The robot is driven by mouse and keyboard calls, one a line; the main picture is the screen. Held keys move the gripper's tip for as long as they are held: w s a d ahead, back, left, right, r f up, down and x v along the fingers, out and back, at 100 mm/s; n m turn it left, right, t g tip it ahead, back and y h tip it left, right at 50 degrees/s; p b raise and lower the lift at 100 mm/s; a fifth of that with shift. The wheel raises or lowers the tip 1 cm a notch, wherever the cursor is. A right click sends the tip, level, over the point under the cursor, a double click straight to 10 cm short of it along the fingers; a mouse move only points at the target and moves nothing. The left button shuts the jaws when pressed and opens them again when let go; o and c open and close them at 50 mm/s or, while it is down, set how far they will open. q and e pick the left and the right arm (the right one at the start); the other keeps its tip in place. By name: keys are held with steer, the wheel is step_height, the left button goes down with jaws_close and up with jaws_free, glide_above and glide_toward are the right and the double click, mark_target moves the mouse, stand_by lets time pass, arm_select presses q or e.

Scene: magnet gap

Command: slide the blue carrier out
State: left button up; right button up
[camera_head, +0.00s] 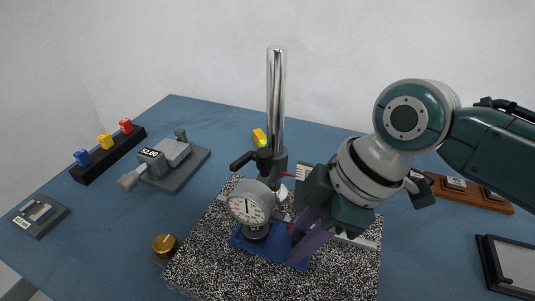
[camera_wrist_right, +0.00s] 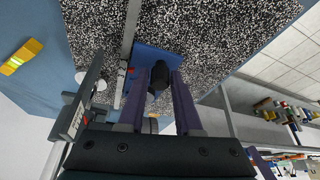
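The blue carrier (camera_head: 283,250) is a flat blue plate lying on the speckled granite block (camera_head: 205,262). A dial gauge (camera_head: 249,202) with a white face hangs in front of part of it. In the right wrist view the blue carrier (camera_wrist_right: 143,57) shows beyond a dark knob (camera_wrist_right: 159,76). My right gripper (camera_head: 308,240) is low over the carrier's right part. In the right wrist view its purple fingers (camera_wrist_right: 157,84) are apart, with the knob between their tips. A small gap seems to show beside the knob; contact is unclear. My left gripper is not in view.
A chrome column (camera_head: 276,100) with a black clamp stands behind the gauge. A brass knob (camera_head: 165,244) lies left of the block. A grey gauge device (camera_head: 168,160) and a black rack (camera_head: 107,154) of coloured pieces stand at left. A wooden holder (camera_head: 470,190) is at right.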

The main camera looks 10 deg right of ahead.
jaws_close()
stand_by(1.0)
